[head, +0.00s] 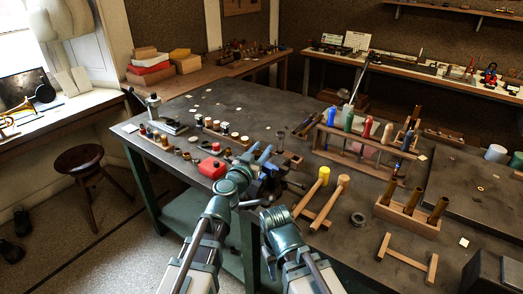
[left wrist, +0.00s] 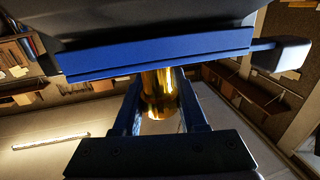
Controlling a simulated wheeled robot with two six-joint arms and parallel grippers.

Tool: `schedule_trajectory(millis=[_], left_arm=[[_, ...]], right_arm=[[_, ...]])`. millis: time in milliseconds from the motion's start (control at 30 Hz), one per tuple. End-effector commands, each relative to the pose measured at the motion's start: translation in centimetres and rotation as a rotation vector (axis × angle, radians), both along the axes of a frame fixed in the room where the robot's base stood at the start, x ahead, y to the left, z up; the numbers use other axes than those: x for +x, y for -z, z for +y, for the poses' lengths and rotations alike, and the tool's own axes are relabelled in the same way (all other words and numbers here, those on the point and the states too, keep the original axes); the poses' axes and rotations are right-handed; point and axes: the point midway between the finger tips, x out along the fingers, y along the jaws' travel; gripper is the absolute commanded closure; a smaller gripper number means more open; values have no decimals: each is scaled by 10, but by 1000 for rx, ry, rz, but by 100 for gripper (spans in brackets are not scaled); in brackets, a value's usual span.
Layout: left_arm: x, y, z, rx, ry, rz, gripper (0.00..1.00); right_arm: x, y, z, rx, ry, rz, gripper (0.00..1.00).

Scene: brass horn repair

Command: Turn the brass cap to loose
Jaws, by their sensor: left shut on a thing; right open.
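My left gripper (head: 262,153) reaches over the near edge of the dark workbench, at the blue vise (head: 268,186). In the left wrist view its two fingers (left wrist: 163,108) are shut on a shiny brass cylinder, the brass cap (left wrist: 160,90), one finger on each side. A wide blue bar (left wrist: 160,50) crosses above the cap there and hides its upper end. In the head view the cap is hidden by my left gripper. My right gripper (head: 274,214) is lower, in front of the bench edge, and open; its fingers are hard to make out.
Two mallets, yellow-headed (head: 324,172) and wooden (head: 343,182), lie to the right. A rack of coloured handles (head: 352,150) and a wooden block with brass tubes (head: 407,216) stand farther right.

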Motion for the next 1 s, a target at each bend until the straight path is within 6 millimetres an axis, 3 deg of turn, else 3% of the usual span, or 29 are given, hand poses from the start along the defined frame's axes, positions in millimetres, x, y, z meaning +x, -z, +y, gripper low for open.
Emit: schedule_trajectory(millis=[200, 233, 367, 767, 1000], left_arm=[[0, 0, 0, 0, 0, 0, 100], [0, 0, 0, 0, 0, 0, 53], [0, 0, 0, 0, 0, 0, 30], [-2, 0, 1, 0, 1, 0, 28], [-20, 0, 9, 0, 1, 0, 28]], right_arm=[[0, 0, 0, 0, 0, 0, 50], [0, 0, 0, 0, 0, 0, 50], [0, 0, 0, 0, 0, 0, 50], [0, 0, 0, 0, 0, 0, 50], [0, 0, 0, 0, 0, 0, 50]])
